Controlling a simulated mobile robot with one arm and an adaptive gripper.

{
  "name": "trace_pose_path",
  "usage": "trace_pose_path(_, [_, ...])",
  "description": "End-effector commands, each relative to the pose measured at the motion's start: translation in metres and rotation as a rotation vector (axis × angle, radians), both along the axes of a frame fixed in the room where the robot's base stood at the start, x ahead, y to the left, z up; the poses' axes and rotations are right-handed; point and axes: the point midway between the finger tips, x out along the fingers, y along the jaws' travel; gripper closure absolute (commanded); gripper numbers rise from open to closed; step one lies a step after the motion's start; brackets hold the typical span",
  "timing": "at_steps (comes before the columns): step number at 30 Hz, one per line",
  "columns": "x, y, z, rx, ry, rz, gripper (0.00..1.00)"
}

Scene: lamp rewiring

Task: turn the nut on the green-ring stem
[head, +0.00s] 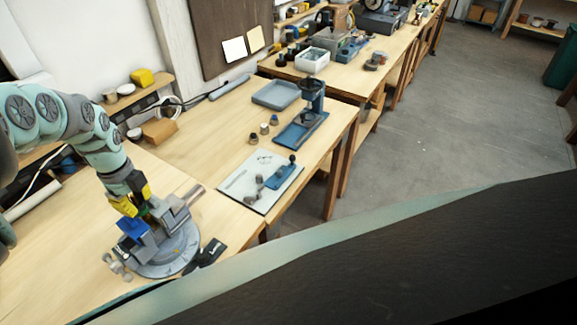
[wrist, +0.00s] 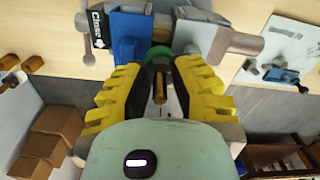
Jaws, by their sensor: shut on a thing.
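A bench vise (head: 177,255) with a round grey base stands on the near bench, and my gripper (head: 132,206) is down over its jaws. In the wrist view the green ring (wrist: 160,52) shows between the vise's blue part (wrist: 127,30) and its grey part (wrist: 202,36). A brass stem (wrist: 159,90) shows between my fingers, below the ring. My gripper (wrist: 160,66), yellow with black pads, is shut at the stem beside the green ring. The nut is hidden between the pads, so its turn cannot be told.
A black item (head: 208,252) lies beside the vise base. A pale mat (head: 240,190) with small metal and blue parts lies to the right. A blue press stand (head: 300,130), a blue-grey tray (head: 276,94) and small round pieces stand farther back. Brown boxes (wrist: 52,133) show lower left in the wrist view.

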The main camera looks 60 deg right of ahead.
Motion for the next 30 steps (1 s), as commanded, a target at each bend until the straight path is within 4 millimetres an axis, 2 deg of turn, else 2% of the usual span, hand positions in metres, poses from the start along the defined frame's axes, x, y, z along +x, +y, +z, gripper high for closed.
trace_pose_path(6, [0.0014, 0.0002, 0.0000, -0.002, -0.005, -0.184, 1.00])
trace_pose_path(15, [0.0012, 0.0008, 0.0002, -0.001, -0.002, -0.362, 1.00])
trace_pose_path(30, [0.0006, 0.0006, 0.0008, 0.000, -0.001, -0.445, 1.00])
